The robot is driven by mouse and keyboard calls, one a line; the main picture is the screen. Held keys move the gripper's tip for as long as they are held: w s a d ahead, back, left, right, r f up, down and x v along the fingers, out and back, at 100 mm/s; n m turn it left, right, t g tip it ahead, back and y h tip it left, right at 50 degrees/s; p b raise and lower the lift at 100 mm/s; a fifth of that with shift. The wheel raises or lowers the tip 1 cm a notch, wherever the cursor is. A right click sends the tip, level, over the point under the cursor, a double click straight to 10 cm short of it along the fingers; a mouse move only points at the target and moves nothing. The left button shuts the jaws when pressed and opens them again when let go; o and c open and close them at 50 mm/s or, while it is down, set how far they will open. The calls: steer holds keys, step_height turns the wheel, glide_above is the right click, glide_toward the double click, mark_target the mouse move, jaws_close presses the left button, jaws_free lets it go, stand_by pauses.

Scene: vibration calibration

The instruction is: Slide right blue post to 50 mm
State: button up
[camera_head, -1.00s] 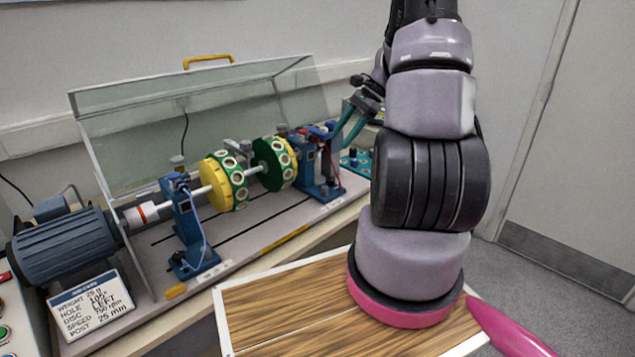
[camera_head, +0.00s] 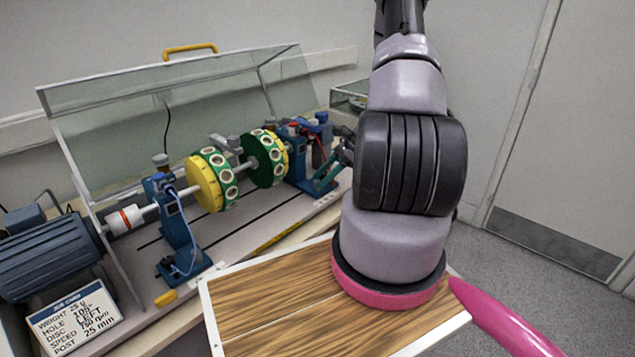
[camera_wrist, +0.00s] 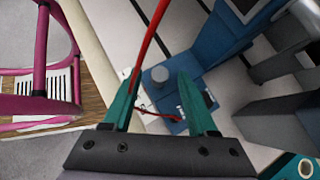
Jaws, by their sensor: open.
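The right blue post (camera_head: 298,160) stands on the rig's bed behind the green and yellow discs, carrying the far end of the shaft. In the wrist view its blue foot (camera_wrist: 188,66) lies below my gripper (camera_wrist: 156,92), with a grey round knob (camera_wrist: 160,76) between the teal fingers. My gripper is open, with a finger on each side of the knob; I cannot tell whether they touch it. In the head view my gripper (camera_head: 330,174) is beside the post's foot, partly hidden by my arm. A red cable (camera_wrist: 150,35) crosses close to the left finger.
The left blue post (camera_head: 175,225), motor (camera_head: 45,260) and discs (camera_head: 212,183) are to the left. A clear cover (camera_head: 130,110) stands raised behind. The job card (camera_head: 75,318) reads POST 25 mm. A pink curved bar (camera_wrist: 75,50) shows left in the wrist view.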

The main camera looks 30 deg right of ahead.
steer(key=shift+x, duration=1.2)
jaws_close()
steer(key=shift+d, duration=0.1)
stand_by(0.5)
